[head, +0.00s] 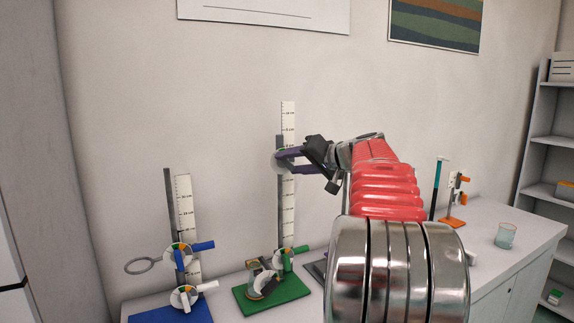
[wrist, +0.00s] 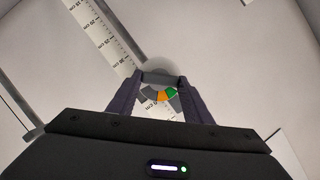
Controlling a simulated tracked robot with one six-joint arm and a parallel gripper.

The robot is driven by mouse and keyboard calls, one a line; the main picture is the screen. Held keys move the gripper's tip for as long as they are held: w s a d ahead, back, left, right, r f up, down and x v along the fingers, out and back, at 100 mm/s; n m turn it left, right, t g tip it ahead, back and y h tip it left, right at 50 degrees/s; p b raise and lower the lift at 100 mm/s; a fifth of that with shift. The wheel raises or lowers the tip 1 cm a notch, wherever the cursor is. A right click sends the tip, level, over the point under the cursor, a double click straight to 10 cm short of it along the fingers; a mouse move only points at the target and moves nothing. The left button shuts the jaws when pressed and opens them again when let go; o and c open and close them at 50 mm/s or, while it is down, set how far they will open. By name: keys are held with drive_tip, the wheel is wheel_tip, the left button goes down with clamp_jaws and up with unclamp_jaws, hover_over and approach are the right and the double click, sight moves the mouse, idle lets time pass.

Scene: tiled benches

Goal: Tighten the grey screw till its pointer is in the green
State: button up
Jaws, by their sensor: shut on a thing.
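My gripper (head: 282,161) reaches from the right to the upper part of the rod on the green-based stand (head: 253,296). In the wrist view its two purple fingers (wrist: 160,80) are shut on the grey screw (wrist: 160,77), whose grey bar lies between the tips. Behind the screw is a pale round dial (wrist: 158,66). Grey, orange and green (wrist: 171,93) sectors of the dial show below the bar. I cannot make out the pointer or which sector it is in.
A white scale (head: 287,115) rises along the rod. The same stand has a green-handled screw (head: 287,262) low down. A blue-based stand (head: 170,312) at left has blue (head: 203,246) and white (head: 207,286) handles and a ring (head: 142,266). A glass (head: 505,236) stands at right.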

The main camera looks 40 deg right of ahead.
drive_tip(key=shift+d+f+m+t, duration=0.2)
drive_tip(key=shift+m+t, duration=0.2)
drive_tip(key=shift+m, duration=0.5)
drive_tip(key=shift+s+m+t+y, duration=0.1)
drive_tip(key=shift+m+t+y, duration=0.35)
drive_tip(key=shift+m, duration=0.55)
drive_tip(key=shift+f, duration=0.1)
drive_tip(key=shift+f+m+t+y, duration=0.1)
drive_tip(key=shift+m+t+y, duration=0.25)
drive_tip(key=shift+m, duration=0.75)
drive_tip(key=o, duration=1.3)
drive_tip(key=shift+c, duration=0.2)
